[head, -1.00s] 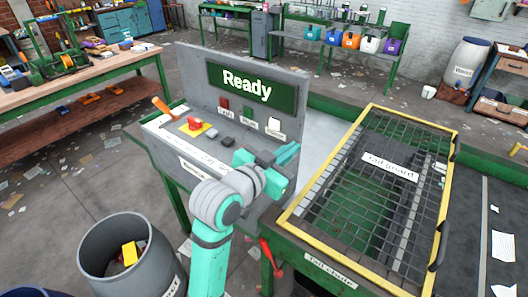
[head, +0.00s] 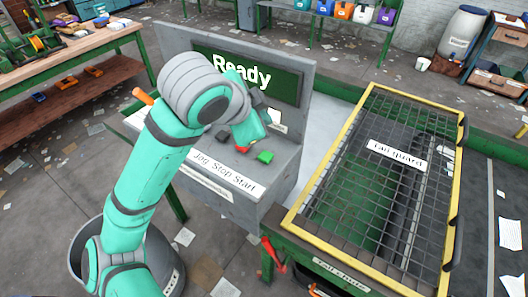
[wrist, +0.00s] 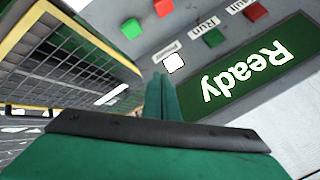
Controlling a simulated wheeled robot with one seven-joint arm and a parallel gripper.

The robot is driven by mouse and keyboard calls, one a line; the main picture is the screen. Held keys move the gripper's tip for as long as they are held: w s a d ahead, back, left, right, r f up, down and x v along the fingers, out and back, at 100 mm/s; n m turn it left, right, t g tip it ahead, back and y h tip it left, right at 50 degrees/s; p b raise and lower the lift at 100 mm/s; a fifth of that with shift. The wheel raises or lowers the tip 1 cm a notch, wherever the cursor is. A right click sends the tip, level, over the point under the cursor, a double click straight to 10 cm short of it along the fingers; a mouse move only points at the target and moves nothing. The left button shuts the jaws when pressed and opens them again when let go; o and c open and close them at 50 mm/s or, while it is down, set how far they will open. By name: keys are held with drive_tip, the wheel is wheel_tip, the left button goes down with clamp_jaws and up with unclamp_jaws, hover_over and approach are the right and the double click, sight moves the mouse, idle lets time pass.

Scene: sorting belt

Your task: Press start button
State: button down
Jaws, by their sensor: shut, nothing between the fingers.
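The control console (head: 215,196) has a sloped face whose front edge is labelled Jog, Stop and Start. The green start button (head: 264,156) stands above the word Start and is uncovered. In the wrist view the green button (wrist: 131,28) lies past the fingertips, up and to the left, beside a red button (wrist: 163,8). The red stop button (head: 242,148) is partly hidden by my gripper (head: 250,135), which is over the console left of the green button. My gripper (wrist: 159,80) is shut and empty; I cannot tell whether it touches anything.
The screen (head: 250,75) reads Ready, partly behind my arm. A white lamp (wrist: 175,63) and the Run lamp (wrist: 213,38) are on the upright panel. The yellow-framed tail guard (head: 372,170) stands right of the console. A grey bin (head: 160,262) is below my arm.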

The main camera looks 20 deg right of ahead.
sight(264, 158)
drive_tip(key=shift+f, duration=4.4)
drive_tip(key=shift+f, duration=0.1)
drive_tip(key=shift+f, duration=0.35)
drive_tip(key=shift+f, duration=0.5)
drive_tip(key=shift+r, duration=0.95)
drive_tip(key=shift+r, duration=2.55)
